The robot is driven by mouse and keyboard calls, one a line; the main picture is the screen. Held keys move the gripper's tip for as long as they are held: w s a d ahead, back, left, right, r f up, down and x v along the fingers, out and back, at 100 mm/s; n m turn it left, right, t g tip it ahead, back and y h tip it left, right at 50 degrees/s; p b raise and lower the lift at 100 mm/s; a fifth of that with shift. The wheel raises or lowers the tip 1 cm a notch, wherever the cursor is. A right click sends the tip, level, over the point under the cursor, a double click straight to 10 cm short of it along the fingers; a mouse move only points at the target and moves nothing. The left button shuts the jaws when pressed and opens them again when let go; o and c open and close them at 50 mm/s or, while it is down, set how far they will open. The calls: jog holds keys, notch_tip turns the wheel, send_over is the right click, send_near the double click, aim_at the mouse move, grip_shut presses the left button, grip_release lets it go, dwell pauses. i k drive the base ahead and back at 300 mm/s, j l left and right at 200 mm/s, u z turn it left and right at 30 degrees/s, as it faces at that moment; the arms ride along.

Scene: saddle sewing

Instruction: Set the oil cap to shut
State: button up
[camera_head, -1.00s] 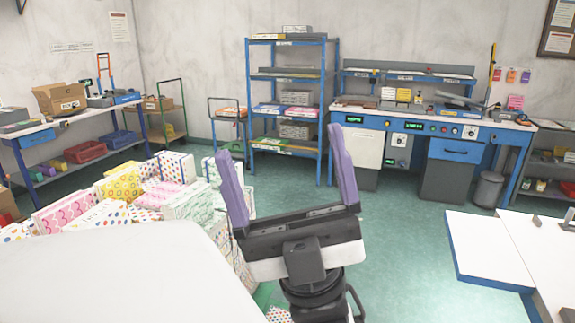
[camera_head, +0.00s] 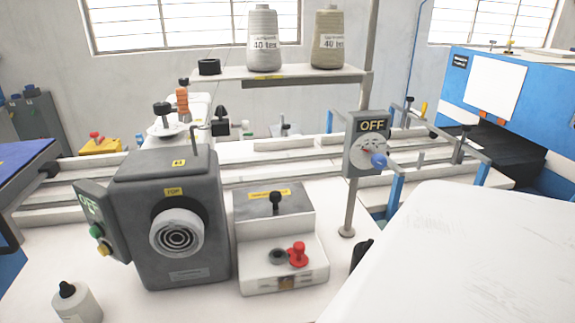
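A small red cap with a knob top (camera_head: 299,254) stands on the low front step of a white box (camera_head: 255,275). Just left of it is a dark round opening or ring (camera_head: 278,256), which looks uncovered. The red cap is beside this opening, not over it. I take the red piece for the oil cap, but no readable label confirms it. My gripper is not in view.
A grey machine housing with a round handwheel (camera_head: 176,235) stands left of the white box. A white bottle (camera_head: 76,303) is front left. A post with an OFF switch box (camera_head: 365,145) rises at right. Two thread cones (camera_head: 264,40) stand on a shelf behind. My white body fills the lower right.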

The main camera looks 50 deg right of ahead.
aim_at(297, 259)
jog(key=z, duration=1.35)
